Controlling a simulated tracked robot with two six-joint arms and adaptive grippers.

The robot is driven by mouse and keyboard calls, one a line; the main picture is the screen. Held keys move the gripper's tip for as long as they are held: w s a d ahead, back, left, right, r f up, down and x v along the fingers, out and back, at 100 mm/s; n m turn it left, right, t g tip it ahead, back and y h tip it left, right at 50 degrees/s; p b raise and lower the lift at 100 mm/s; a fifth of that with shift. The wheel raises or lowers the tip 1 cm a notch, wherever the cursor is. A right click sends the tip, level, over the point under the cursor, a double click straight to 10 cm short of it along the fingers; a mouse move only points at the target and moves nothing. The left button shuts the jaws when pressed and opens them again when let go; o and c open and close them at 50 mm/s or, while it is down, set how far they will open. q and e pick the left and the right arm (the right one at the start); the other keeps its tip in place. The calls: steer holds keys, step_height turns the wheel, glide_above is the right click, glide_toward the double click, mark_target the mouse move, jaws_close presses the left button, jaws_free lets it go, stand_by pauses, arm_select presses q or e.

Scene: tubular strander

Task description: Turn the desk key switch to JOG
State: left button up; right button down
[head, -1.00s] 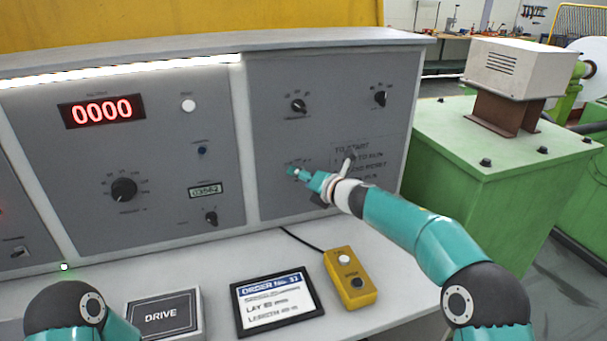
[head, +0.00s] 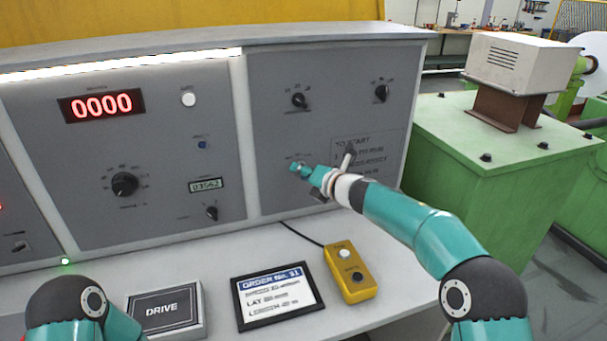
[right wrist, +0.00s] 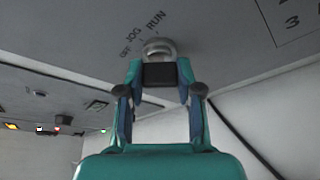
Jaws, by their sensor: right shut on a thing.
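The desk key switch shows in the right wrist view as a round silver collar (right wrist: 160,47) on the grey panel, with a black key head (right wrist: 160,75) in front of it. The printed words OFF, JOG and RUN stand above and to the left of the collar. My right gripper (right wrist: 160,82) is shut on the black key head, one teal finger on each side. I cannot tell which word the key points to. In the head view my right gripper (head: 303,171) is at the right-hand panel and covers the switch. My left gripper is out of view.
The grey desk panel (head: 275,130) carries other black knobs, including an upper one (head: 299,100) and one at upper right (head: 381,93). A yellow two-button box (head: 348,285), an order display (head: 277,297) and a DRIVE box (head: 165,309) are on the desktop below.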

steer(key=shift+d+f, duration=0.1)
steer(key=shift+f, duration=0.1)
steer(key=m+y+b, duration=0.1)
steer(key=m, duration=0.1)
steer(key=m+b, duration=0.1)
steer(key=shift+w+f+m+t+y, duration=0.1)
steer(key=shift+f+m+t+y, duration=0.05)
steer(key=shift+m+t+y, duration=0.25)
steer(key=shift+m+t+y+b, duration=0.3)
steer(key=shift+m+y+b, duration=0.2)
steer(key=shift+m+b, duration=0.85)
steer(key=shift+m, duration=0.35)
steer(key=c, duration=0.8)
jaws_free()
steer(key=shift+o, duration=0.2)
steer(key=shift+p, duration=0.3)
steer(key=shift+r, duration=0.2)
